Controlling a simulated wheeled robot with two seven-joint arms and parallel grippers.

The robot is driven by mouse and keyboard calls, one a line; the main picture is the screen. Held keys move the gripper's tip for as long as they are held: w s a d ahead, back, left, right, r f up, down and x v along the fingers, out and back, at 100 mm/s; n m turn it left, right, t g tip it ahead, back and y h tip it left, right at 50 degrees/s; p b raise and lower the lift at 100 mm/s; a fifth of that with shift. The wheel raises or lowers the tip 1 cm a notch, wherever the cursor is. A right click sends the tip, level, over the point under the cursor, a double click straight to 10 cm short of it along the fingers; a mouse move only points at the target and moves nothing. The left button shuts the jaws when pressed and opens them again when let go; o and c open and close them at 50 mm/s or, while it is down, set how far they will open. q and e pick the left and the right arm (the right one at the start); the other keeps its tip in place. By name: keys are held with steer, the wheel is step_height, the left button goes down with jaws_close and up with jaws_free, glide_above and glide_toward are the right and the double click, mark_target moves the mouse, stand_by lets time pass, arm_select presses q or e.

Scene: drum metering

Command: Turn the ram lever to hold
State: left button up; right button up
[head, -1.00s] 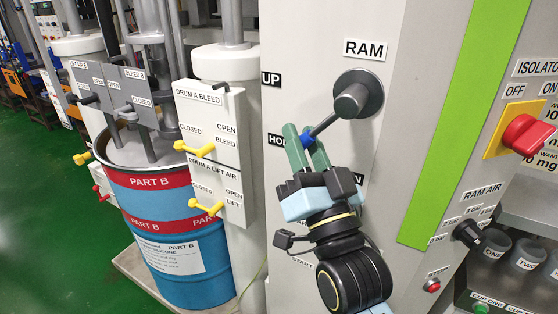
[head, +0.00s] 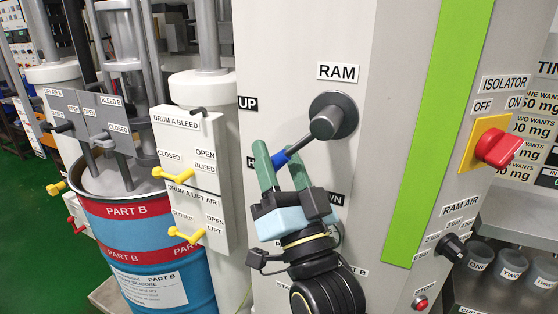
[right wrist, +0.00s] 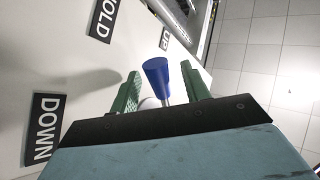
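The ram lever (head: 323,127) is a grey arm on a round dark hub under the RAM sign, with a blue grip (head: 281,158) at its end. It points down and left, toward the mostly covered HOLD label (head: 252,163). My right gripper (head: 281,164) has its green fingers on either side of the blue grip. In the right wrist view, the blue grip (right wrist: 157,77) stands between the fingers with visible gaps, so the gripper is open. My left gripper is not in view.
The UP label (head: 247,103) is above left of the gripper, and the DOWN label (head: 335,198) is to its right, partly covered. A white valve box (head: 190,150) with yellow levers is left. A red isolator knob (head: 498,147) is right.

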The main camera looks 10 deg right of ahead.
steer(key=shift+f, duration=0.1)
steer(key=b+v, duration=0.3)
steer(key=v, duration=1)
steer(key=shift+s, duration=0.15)
steer(key=shift+f, duration=0.1)
